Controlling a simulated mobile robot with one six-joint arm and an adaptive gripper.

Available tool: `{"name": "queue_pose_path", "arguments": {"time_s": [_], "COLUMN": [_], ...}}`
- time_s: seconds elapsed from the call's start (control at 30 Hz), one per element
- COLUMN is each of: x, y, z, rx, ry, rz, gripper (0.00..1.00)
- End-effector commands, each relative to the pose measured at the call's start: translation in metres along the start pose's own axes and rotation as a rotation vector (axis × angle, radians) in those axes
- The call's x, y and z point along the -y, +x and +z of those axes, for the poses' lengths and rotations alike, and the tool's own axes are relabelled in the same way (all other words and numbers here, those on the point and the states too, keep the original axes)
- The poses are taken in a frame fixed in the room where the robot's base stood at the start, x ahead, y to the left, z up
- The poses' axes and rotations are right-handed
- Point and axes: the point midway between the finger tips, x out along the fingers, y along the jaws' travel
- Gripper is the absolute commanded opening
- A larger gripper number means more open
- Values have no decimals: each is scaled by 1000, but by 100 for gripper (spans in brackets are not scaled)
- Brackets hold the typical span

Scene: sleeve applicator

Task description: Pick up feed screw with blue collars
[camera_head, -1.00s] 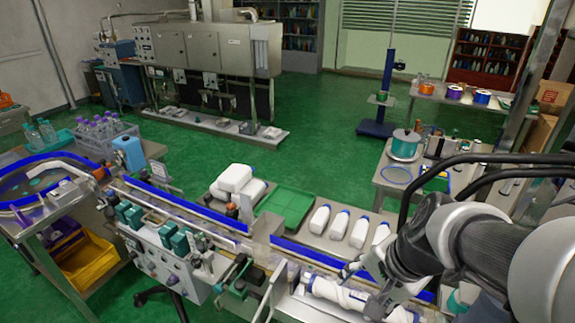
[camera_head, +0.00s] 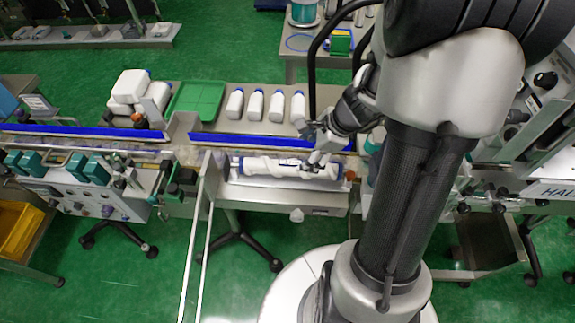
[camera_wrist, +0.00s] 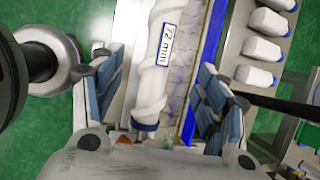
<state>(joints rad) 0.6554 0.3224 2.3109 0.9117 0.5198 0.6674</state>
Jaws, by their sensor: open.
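The feed screw (camera_head: 270,168) is white and spiral, with blue collars at its ends. It lies lengthwise on the grey machine ledge in the head view. In the wrist view the feed screw (camera_wrist: 152,75) runs up the picture, with a "72 mm" label and a blue collar at its near end. My gripper (camera_head: 316,150) is over the right part of the screw in the head view. In the wrist view my gripper (camera_wrist: 157,85) is open, with one finger on each side of the screw and gaps between. The screw's far end is outside the wrist view.
A blue-edged conveyor rail (camera_head: 265,141) runs just behind the screw. Several white bottles (camera_head: 255,106) and a green tray (camera_head: 195,102) are behind that rail. A metal frame bar (camera_head: 197,225) stands left of the screw.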

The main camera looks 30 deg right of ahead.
Motion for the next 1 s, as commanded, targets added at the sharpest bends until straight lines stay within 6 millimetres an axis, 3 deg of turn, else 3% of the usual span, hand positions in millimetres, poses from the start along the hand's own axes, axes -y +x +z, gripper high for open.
{"name": "queue_pose_path", "arguments": {"time_s": [0.03, 0.23, 0.57, 0.83, 1.0], "x": [-2, -1, 0, 1, 2], "y": [17, 54, 74, 115, 119], "z": [-1, -1, 0, 0, 1], "rx": [2, 0, 1, 0, 0], "ry": [-2, -4, -4, -4, -4], "rz": [3, 1, 0, 2, -1], "gripper": [68, 68, 68, 68, 68]}}
